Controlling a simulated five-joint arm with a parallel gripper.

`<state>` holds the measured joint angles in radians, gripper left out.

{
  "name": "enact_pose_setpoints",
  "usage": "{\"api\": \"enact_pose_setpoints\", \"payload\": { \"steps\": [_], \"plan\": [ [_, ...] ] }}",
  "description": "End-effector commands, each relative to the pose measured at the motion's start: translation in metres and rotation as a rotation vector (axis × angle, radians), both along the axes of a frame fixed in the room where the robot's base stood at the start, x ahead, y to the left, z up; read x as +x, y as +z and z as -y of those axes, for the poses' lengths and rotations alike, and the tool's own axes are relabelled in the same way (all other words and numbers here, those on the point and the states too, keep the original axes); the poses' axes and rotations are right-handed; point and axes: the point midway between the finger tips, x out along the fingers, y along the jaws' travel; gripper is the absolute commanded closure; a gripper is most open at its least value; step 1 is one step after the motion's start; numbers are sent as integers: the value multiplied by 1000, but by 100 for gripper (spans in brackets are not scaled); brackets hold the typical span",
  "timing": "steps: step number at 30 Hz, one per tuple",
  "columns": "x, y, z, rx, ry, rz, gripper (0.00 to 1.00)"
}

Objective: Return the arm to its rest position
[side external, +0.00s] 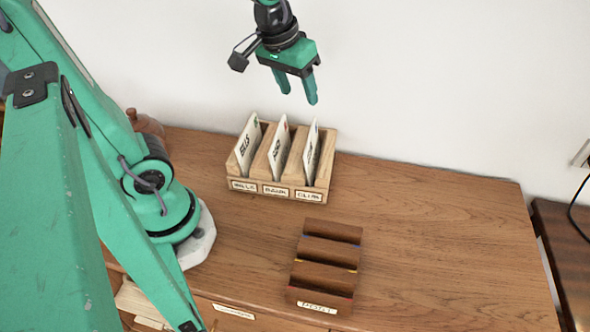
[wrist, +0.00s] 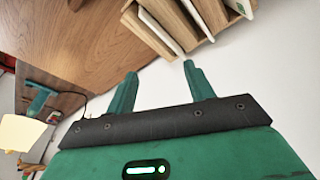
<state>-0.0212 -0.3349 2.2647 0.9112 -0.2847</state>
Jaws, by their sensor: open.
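My gripper (side external: 298,87) is open and empty, raised in the air above and behind the wooden letter sorter. In the wrist view its two fingers (wrist: 158,88) stand apart with nothing between them. My green arm fills the left of the side view, and its base stands on the left part of the desk.
A wooden sorter (side external: 245,186) on the desk (side external: 430,230) holds three cards upright, one per slot. A darker slotted rack (side external: 320,275) with no cards visible stands nearer the front. The right side of the desk is clear. A white wall (side external: 450,80) rises behind.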

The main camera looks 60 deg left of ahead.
Motion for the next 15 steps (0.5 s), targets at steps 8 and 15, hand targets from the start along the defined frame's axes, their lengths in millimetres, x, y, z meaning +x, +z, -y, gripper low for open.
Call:
{"api": "enact_pose_setpoints", "payload": {
  "steps": [8, 15],
  "plan": [
    [-43, 13, 4, 52, -147, 101, 47],
    [-70, 14, 6, 95, -247, 167, 47]
  ]
}}
